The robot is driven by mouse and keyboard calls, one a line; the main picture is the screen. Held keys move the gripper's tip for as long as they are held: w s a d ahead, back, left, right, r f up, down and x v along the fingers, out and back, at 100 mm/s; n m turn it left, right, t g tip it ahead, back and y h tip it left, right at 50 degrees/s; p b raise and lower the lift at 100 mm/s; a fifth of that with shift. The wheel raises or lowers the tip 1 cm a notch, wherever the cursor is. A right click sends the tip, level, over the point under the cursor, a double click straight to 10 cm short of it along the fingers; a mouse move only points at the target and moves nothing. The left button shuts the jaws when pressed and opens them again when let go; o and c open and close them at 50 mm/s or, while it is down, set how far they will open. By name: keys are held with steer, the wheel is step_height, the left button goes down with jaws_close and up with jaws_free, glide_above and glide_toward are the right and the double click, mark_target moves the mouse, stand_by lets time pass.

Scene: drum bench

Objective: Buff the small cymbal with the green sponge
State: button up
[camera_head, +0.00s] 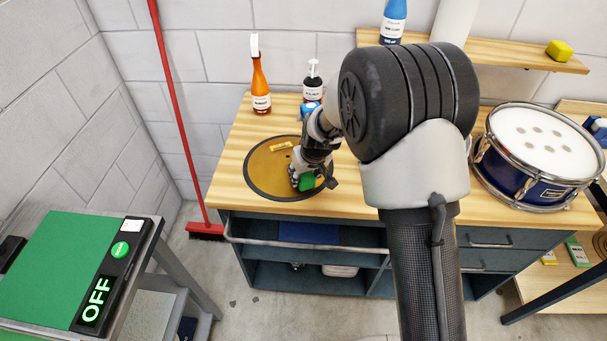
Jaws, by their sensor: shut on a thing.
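A round brass-coloured disc with a dark rim, which looks like the small cymbal (262,172), lies flat on the wooden bench top at its left part. My gripper (306,176) points down over the right part of the disc. It is shut on the green sponge (307,183), of which a small green piece shows at the fingertips. The sponge is at the disc's surface; I cannot tell for sure whether it touches. My arm hides part of the bench to the right of the disc.
An orange spray bottle (260,86) and a dark bottle (312,84) stand behind the disc. A blue drum (533,150) stands at the bench's right. A shelf (520,57) holds a blue bottle (392,22) and a yellow block (559,50). A red broom (177,105) leans left.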

steer(key=shift+w+d, duration=0.2)
steer(key=shift+d, duration=0.15)
steer(key=shift+w+d+r, duration=0.1)
steer(key=shift+d+r, duration=0.1)
steer(key=shift+d, duration=0.05)
step_height(320, 180, up, 2)
steer(key=shift+p, duration=0.5)
steer(key=shift+a+r, duration=0.2)
steer(key=shift+s+r+p, duration=0.2)
steer(key=shift+r+p, duration=0.1)
steer(key=shift+p, duration=0.05)
steer(key=shift+w+r+p, duration=0.15)
steer(key=shift+r+p, duration=0.25)
steer(key=shift+r, duration=0.15)
steer(key=shift+r+p, duration=1.15)
steer(key=shift+r, duration=0.7)
